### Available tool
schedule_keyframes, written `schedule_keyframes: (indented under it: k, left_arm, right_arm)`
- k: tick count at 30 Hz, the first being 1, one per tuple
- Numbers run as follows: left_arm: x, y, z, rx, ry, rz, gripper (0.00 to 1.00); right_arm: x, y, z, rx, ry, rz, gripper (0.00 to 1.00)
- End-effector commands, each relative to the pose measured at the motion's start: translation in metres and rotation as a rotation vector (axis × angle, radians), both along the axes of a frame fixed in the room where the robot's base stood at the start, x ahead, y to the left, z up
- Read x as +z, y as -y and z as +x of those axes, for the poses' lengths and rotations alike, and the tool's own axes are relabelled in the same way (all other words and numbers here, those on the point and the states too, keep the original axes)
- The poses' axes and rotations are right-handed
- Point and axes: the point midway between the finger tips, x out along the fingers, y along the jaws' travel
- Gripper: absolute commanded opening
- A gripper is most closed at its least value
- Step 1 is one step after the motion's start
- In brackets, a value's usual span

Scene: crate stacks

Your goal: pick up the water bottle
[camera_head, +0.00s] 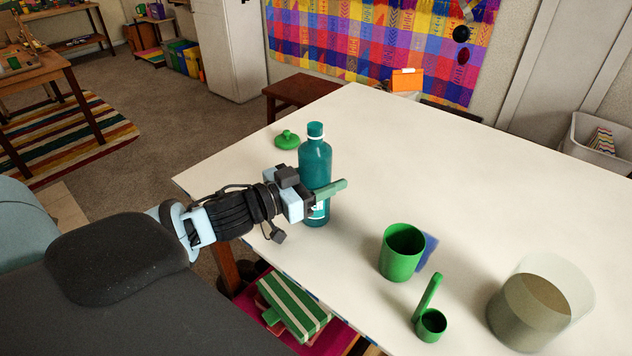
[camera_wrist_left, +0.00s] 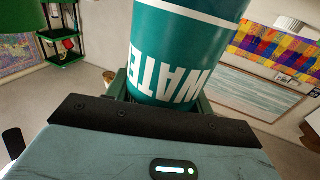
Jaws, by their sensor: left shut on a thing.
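The water bottle (camera_head: 315,160) is teal with a cap and stands upright near the left part of the white table (camera_head: 370,130). My left gripper (camera_head: 325,190) comes in from the left and is shut on the bottle's lower half, with one green finger across its front. In the left wrist view the bottle (camera_wrist_left: 185,50) fills the middle, its white WATER lettering upside down between the fingers. Its base appears at or very near the tabletop; I cannot tell whether it touches. My right gripper is not in view.
A green lid (camera_head: 287,140) lies behind the bottle. A green cup (camera_head: 402,252), a blue flat item (camera_head: 428,250), a green scoop (camera_head: 431,323) and a large clear container (camera_head: 540,300) stand to the right. The table's middle and back are clear.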

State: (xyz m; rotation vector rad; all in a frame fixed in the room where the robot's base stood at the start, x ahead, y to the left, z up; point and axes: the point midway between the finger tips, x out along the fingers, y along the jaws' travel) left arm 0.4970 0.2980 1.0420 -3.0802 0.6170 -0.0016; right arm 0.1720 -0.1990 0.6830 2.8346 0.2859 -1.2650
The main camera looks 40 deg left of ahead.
Motion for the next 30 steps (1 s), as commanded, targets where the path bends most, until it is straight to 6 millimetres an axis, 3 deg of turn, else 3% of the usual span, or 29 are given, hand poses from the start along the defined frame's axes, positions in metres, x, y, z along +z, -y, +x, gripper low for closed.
schedule_keyframes:
  k: [8,18,30]
  left_arm:
    - [0.006,0.0,0.0,-0.001,0.004,0.001,0.17]
    - [0.04,-0.001,0.0,0.0,0.006,0.003,0.17]
    - [0.04,-0.056,-0.016,0.001,-0.003,0.003,0.17]
  right_arm:
    - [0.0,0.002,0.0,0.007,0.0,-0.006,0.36]
    - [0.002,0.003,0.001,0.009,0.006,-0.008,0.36]
    - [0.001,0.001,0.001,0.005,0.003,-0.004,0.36]
